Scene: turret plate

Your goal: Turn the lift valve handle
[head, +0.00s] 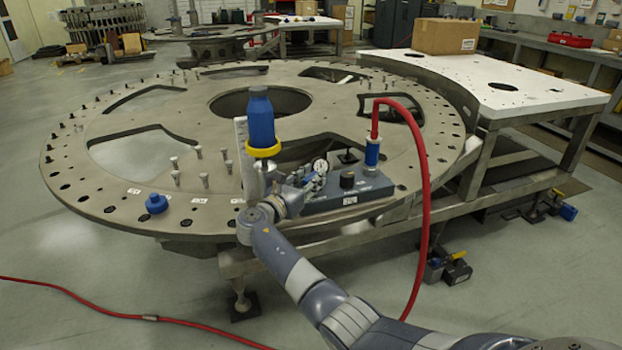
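A dark grey valve block (352,193) sits on the near edge of the round turret plate (120,192). It carries a round white gauge (320,166) and a short black knob (347,180). I cannot clearly make out which part is the lift valve handle. My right arm reaches in from the lower right, and my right gripper (306,179) is at the block's left end, close below the gauge. The fingers are small and mixed with the fittings, so I cannot tell whether they are open or touch anything. My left gripper is not in view.
A blue cylinder (261,120) with a yellow ring stands just left of the gripper. A red hose (425,190) rises from a blue fitting (372,153) and hangs to the floor. A blue cap (156,203) lies on the plate. A cardboard box (445,36) sits on the white table (500,80).

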